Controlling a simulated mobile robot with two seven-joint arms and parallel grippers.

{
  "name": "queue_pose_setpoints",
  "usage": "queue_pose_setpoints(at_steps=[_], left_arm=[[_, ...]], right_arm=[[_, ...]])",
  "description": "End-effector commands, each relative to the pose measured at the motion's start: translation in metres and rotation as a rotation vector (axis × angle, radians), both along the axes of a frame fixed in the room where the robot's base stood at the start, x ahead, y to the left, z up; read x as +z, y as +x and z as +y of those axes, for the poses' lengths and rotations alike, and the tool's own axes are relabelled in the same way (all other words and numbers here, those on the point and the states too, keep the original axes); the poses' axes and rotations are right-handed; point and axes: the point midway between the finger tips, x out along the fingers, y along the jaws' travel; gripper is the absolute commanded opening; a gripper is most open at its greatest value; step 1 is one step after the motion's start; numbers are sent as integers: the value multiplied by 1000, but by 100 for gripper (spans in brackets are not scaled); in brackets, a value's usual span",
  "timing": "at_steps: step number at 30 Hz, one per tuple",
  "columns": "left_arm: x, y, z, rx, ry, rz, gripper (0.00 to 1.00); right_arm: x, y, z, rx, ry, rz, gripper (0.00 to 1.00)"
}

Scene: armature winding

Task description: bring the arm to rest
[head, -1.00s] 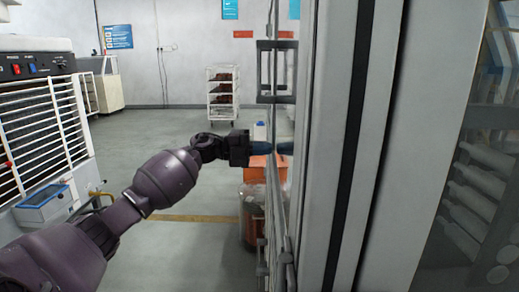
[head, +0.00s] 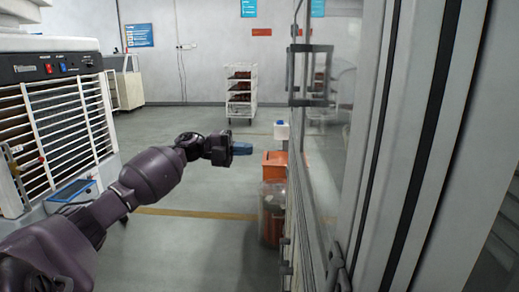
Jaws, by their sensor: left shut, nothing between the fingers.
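My left arm reaches in from the lower left in the head view. Its left gripper (head: 242,148) has blue fingers pointing right and is shut and empty. It hangs in the air over the grey floor, apart from everything around it. It is left of the glass door (head: 330,150) with the dark handle frame. My right gripper is not in view.
A machine (head: 60,110) with a slatted front and a blue tray (head: 70,191) stands at the left. An orange box (head: 275,163) and a clear bin (head: 272,212) stand right of the gripper. A white rack (head: 241,94) stands at the back. The floor between is clear.

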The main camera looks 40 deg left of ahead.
Motion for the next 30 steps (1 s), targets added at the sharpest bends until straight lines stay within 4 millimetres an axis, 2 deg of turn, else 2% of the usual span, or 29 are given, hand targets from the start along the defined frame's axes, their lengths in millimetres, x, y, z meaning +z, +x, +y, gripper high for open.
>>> queue_pose_setpoints(at_steps=[13, 17, 19, 23, 26, 29, 30], left_arm=[[0, -5, 7, 4, 4, -8, 0], [6, 4, 15, 82, -10, -43, 0], [16, 12, 20, 151, -37, -82, 0], [31, 28, 15, 281, -119, -147, 0], [20, 37, 4, 377, -219, -148, 0], [-14, 37, -9, 478, -327, -96, 0], [-32, 35, -15, 520, -372, -62, 0]], right_arm=[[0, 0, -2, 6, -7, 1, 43], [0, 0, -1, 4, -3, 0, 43], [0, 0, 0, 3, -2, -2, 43], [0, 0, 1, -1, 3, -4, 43], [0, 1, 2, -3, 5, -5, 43], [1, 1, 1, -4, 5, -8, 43], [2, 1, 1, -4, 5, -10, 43]])
